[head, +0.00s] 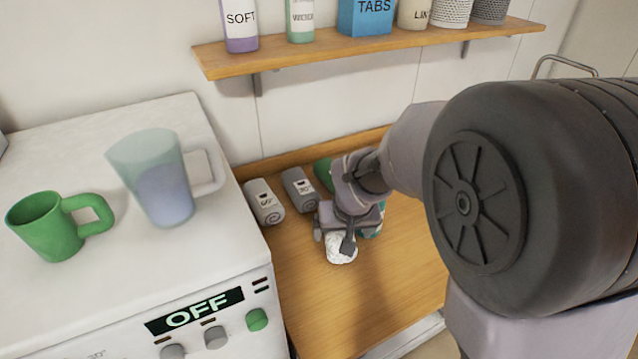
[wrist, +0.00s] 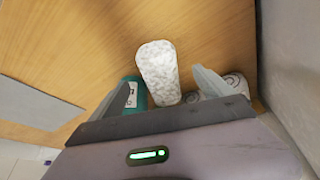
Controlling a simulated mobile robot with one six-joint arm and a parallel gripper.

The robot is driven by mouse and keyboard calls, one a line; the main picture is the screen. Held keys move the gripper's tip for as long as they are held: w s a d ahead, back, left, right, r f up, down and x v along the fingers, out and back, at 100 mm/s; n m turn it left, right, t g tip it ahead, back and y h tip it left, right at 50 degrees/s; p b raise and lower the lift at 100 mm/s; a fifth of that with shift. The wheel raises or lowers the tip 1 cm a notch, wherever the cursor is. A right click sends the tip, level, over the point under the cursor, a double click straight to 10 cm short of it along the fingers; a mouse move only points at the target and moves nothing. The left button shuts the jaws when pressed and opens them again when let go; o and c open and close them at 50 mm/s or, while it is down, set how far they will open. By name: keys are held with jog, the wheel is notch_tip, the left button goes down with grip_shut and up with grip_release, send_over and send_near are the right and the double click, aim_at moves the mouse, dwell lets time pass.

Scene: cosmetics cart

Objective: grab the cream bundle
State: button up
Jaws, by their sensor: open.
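An off-white rolled bundle (head: 264,202) with a dark label lies on the wooden counter beside the white machine. In the wrist view, a pale roll with a spiral end (wrist: 238,82), partly behind the right finger, looks like the same one. A white, grey-speckled roll (head: 341,249) lies under my gripper (head: 333,238). In the wrist view this speckled roll (wrist: 158,70) shows ahead, between the spread fingers of my gripper (wrist: 160,76). Both rolls are pale, and I cannot tell for certain which is the cream bundle. My gripper is open and holds nothing.
A grey roll (head: 300,187), a green roll (head: 323,172) and a teal roll (wrist: 133,92) lie close by. The machine (head: 215,265) borders the counter on the left. A shelf (head: 370,47) with containers hangs above. The front of the counter (head: 380,300) is clear.

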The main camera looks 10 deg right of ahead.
aim_at(341, 234)
jog(key=b+x, duration=0.1)
jog(key=x, duration=0.2)
jog(key=b+x, duration=0.1)
jog(key=x, duration=0.2)
jog(key=w+b+x, duration=0.1)
jog(key=x, duration=0.2)
jog(key=shift+w+d+r, duration=0.1)
jog(key=shift+w+d, duration=0.05)
jog(key=shift+w, duration=0.05)
jog(key=shift+r, duration=0.1)
jog(key=shift+c, duration=0.2)
jog(key=c, duration=1.8)
